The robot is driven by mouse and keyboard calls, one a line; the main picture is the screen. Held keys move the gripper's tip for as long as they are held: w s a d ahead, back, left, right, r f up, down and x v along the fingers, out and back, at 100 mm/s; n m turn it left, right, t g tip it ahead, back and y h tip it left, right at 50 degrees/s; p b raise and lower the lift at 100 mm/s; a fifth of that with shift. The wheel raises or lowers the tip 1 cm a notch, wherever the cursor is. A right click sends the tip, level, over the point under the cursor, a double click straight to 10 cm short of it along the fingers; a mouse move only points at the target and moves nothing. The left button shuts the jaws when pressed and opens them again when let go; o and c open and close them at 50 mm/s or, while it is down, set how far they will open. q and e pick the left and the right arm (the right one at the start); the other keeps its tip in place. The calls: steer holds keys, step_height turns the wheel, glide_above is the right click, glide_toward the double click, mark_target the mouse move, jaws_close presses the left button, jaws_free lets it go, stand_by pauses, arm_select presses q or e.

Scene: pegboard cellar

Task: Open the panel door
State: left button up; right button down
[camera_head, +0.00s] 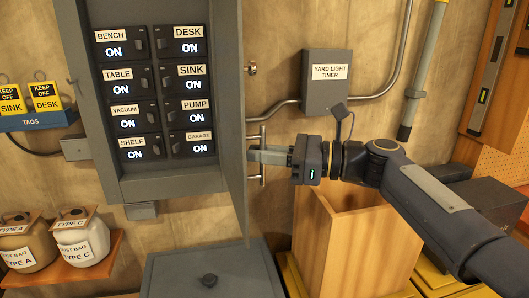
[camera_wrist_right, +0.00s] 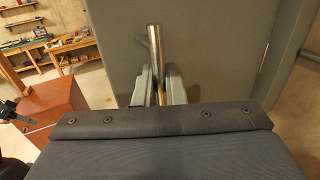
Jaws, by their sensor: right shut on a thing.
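The grey panel door (camera_head: 231,110) stands swung out from the right side of the breaker panel (camera_head: 105,75), and its inner face shows at a steep angle. The rows of labelled switches inside are exposed, all reading ON. My right gripper (camera_head: 264,156) is shut on the door's metal bar handle (camera_head: 262,172). In the right wrist view the handle (camera_wrist_right: 155,45) runs up from between the fingers (camera_wrist_right: 156,88), against the door's grey outer face (camera_wrist_right: 215,55). The fingertips' contact is partly hidden.
A grey timer box (camera_head: 325,82) and conduit are on the wall to the right. An open wooden bin (camera_head: 357,245) stands below my right arm. A grey lidded box (camera_head: 190,275) is below the panel. Dust bags (camera_head: 82,240) sit on a shelf at left.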

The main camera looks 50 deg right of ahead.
steer(key=c, duration=1.6)
jaws_free()
steer(key=shift+w, duration=0.1)
steer(key=shift+o, duration=0.2)
steer(key=b+v, duration=0.1)
steer(key=v, duration=0.6)
steer(key=shift+s+d, duration=0.2)
steer(key=shift+s, duration=0.15)
